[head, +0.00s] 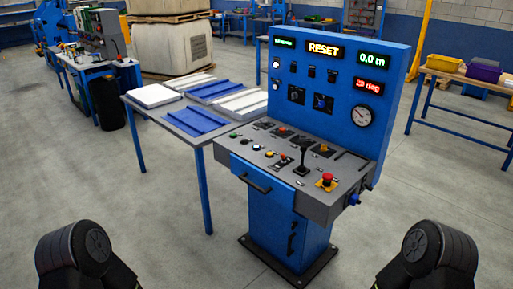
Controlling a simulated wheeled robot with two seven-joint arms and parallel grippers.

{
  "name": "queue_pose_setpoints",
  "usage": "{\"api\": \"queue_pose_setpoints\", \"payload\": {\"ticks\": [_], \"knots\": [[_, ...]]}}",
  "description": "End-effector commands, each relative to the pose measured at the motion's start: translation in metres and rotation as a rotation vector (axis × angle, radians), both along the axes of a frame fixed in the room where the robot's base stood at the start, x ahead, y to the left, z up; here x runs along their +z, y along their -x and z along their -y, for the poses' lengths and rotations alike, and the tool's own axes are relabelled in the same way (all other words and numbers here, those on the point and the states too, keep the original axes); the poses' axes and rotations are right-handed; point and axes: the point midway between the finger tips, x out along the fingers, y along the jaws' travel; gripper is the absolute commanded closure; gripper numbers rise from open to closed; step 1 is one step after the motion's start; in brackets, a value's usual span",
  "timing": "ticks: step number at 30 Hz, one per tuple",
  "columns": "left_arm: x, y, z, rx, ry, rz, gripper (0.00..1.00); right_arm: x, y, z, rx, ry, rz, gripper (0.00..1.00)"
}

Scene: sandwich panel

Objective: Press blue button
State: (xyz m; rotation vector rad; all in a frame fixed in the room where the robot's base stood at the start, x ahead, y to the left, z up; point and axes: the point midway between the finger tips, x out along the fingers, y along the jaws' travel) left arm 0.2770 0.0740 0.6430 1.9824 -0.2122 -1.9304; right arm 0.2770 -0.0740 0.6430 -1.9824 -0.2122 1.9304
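A blue control console (330,90) stands in the middle of the head view, with an upright panel and a sloped grey desk (225,142). A row of small round buttons runs along the desk's front left, with a green button (233,135) at its left end and a yellow button (269,154) further right. A blue knob-like control (322,103) sits on the upright panel. Black rounded parts of my two arms show at the bottom corners, apart from the console. Neither gripper is in view.
A red mushroom button (326,178) and a black lever (302,158) stand on the desk. A grey table (150,108) with blue and white panels stands to the console's left. A bench (440,110) with bins stands at right. The floor before the console is clear.

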Motion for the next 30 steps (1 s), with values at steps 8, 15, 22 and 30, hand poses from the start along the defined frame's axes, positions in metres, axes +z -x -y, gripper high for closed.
{"api": "queue_pose_setpoints", "payload": {"ticks": [8, 15, 22, 30], "knots": [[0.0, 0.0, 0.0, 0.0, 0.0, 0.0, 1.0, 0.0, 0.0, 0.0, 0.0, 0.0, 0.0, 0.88], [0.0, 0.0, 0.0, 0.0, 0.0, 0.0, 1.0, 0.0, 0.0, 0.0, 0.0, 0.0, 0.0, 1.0], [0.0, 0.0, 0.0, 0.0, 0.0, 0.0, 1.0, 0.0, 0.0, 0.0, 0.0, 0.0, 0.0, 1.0], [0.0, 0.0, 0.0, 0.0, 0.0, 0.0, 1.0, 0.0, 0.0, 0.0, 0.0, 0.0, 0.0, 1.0]]}}
